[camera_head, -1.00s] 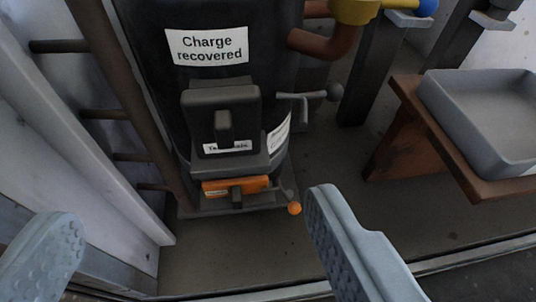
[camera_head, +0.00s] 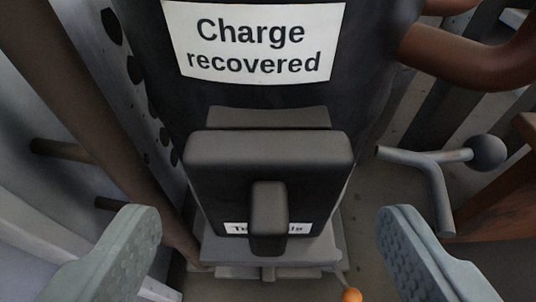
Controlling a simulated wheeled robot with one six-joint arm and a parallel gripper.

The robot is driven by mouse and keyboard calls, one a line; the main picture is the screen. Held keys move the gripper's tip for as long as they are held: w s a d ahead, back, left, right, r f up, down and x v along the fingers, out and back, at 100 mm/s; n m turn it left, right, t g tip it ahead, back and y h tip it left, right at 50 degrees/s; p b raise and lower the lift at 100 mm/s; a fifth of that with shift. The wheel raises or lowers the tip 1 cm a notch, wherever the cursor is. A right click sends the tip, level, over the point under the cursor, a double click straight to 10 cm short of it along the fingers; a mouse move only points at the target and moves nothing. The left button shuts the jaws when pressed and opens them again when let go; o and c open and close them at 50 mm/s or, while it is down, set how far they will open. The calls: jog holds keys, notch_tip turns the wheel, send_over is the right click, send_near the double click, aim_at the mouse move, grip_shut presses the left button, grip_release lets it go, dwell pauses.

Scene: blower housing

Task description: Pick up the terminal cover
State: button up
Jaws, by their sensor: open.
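The terminal cover (camera_head: 225,180) is a dark grey box with a raised upright grip (camera_head: 268,215) on its front. A white label (camera_head: 300,229), partly hidden by that grip, is on its lower front. The cover sits on the front of the black cylindrical body, below the "Charge recovered" label (camera_head: 255,40). My gripper (camera_head: 270,228) is open and empty. One finger is on each side of the cover in the picture, with gaps between fingers and cover. The distance in depth is hard to tell.
A grey lever with a round knob (camera_head: 488,152) stands right of the cover, close above the right finger. A copper pipe (camera_head: 475,55) is at the upper right. A brown rail (camera_head: 90,120) runs along the left. An orange ball (camera_head: 351,296) shows at the bottom.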

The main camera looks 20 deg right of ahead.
aim_at(267, 182)
jog(key=shift+x, duration=2.95)
jog(key=shift+s+f, duration=0.1)
jog(key=shift+f, duration=0.05)
jog(key=c, duration=0.8)
jog(key=shift+o, duration=0.2)
